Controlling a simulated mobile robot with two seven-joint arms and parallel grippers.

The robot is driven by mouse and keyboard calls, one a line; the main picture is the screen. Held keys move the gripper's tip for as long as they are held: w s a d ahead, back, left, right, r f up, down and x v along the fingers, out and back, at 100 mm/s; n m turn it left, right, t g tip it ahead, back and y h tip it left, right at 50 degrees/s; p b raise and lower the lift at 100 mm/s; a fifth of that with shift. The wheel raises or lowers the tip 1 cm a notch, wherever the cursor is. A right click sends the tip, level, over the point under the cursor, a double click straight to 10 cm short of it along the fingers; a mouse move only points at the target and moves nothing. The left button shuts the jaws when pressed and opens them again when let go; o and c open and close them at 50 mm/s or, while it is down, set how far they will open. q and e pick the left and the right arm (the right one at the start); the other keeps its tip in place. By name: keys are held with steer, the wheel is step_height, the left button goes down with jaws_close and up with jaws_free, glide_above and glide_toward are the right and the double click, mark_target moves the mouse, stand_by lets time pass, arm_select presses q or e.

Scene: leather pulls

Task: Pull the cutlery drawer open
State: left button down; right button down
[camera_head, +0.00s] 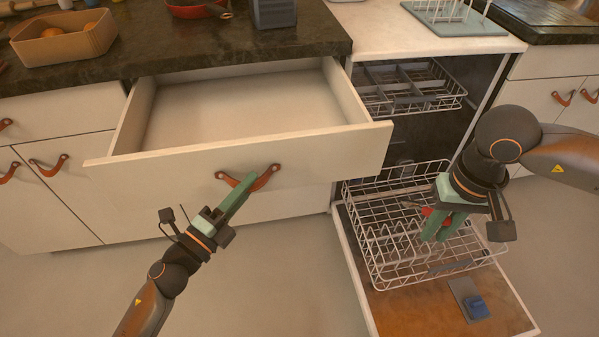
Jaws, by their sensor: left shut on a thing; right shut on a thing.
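The drawer (290,165) under the dark counter stands pulled well out, and its visible inside is bare. Its front carries a brown-orange leather pull (265,178). My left gripper (238,192) is shut on this pull, its green fingers reaching up to it from below and covering part of it. My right gripper (436,224) points down over the lower dishwasher rack and is shut on a small red thing (427,212), mostly hidden by the green fingers. I cannot tell whether the red thing touches the rack.
The dishwasher door (425,313) is folded down, with the lower rack (375,235) pulled out right of the drawer. A box of oranges (88,40) and a red pan (193,10) stand on the counter. The floor in front of the drawer is clear.

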arm_select(q)
steer(key=shift+s+d, duration=0.2)
steer(key=shift+s, duration=0.55)
arm_select(e)
steer(key=shift+s+d, duration=0.1)
steer(key=shift+s, duration=0.3)
arm_select(q)
steer(key=c, duration=0.8)
jaws_free()
steer(key=shift+c, duration=0.2)
steer(key=b+v, duration=0.1)
steer(key=v, duration=1.1)
arm_select(e)
steer(key=shift+f, duration=0.55)
arm_select(q)
steer(key=shift+n, duration=0.3)
